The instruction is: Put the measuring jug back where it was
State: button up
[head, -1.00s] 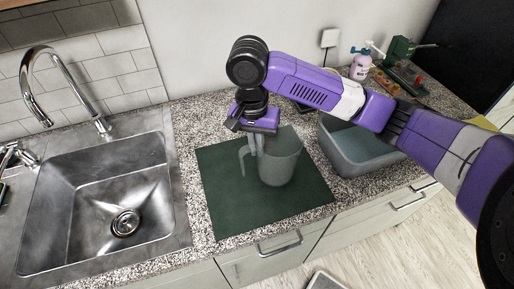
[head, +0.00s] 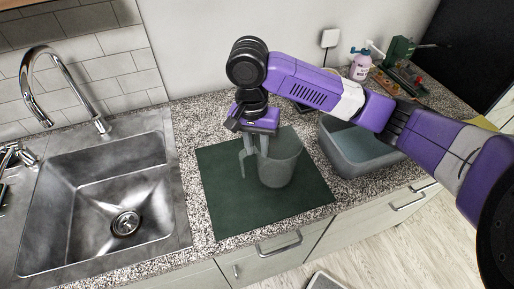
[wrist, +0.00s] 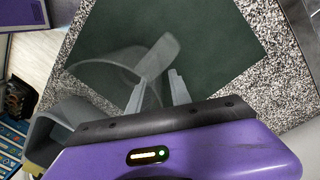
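The translucent grey measuring jug (head: 281,163) stands upright on the dark green mat (head: 235,208), in the mat's middle to upper part, with its handle to the left. My gripper (head: 256,149) is above the handle side of the jug, pointing down. In the wrist view its two fingers (wrist: 157,90) are apart, with the jug's handle (wrist: 165,52) just beyond them and the jug's body (wrist: 108,76) to the left. The gripper is open. Whether a finger still touches the handle cannot be told.
A grey tub (head: 352,150) stands right of the mat, under my arm. A steel sink (head: 112,190) with a tap (head: 62,75) is on the left. A pink bottle (head: 360,66) and a green tool (head: 400,50) are at the back right. The mat's front is clear.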

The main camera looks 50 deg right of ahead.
notch_tip(320, 180, up, 12)
jog(key=w+a+r+n+t+y, duration=0.1)
jog(key=w+a+t+y, duration=0.3)
jog(key=a, duration=0.7)
jog(key=w+a+r+n+t+y, duration=0.1)
jog(key=w+a+n+t+y, duration=0.2)
jog(key=a, duration=0.8)
jog(key=w+a+r+t+y, duration=0.1)
jog(key=w+a+t+y, duration=0.4)
jog(key=a, duration=0.6)
jog(key=s+d+f+m+t+h, duration=0.1)
jog(key=s+d+f+t+h, duration=0.1)
jog(key=s+d+f+h, duration=0.4)
jog(key=s+d+f+t+h, duration=0.1)
jog(key=s+f+t+h, duration=0.15)
jog(key=s+f, duration=0.55)
jog(key=s+d+n+h, duration=0.1)
jog(key=s+d+n, duration=0.3)
jog(key=s, duration=0.6)
jog(key=s+d+r+n+h, duration=0.1)
jog(key=s+d+n, duration=0.4)
jog(key=s, duration=0.6)
jog(key=shift+s+r+n+g+h+p, duration=0.3)
jog(key=shift+n+g+h+p, duration=0.2)
jog(key=shift+n, duration=0.3)
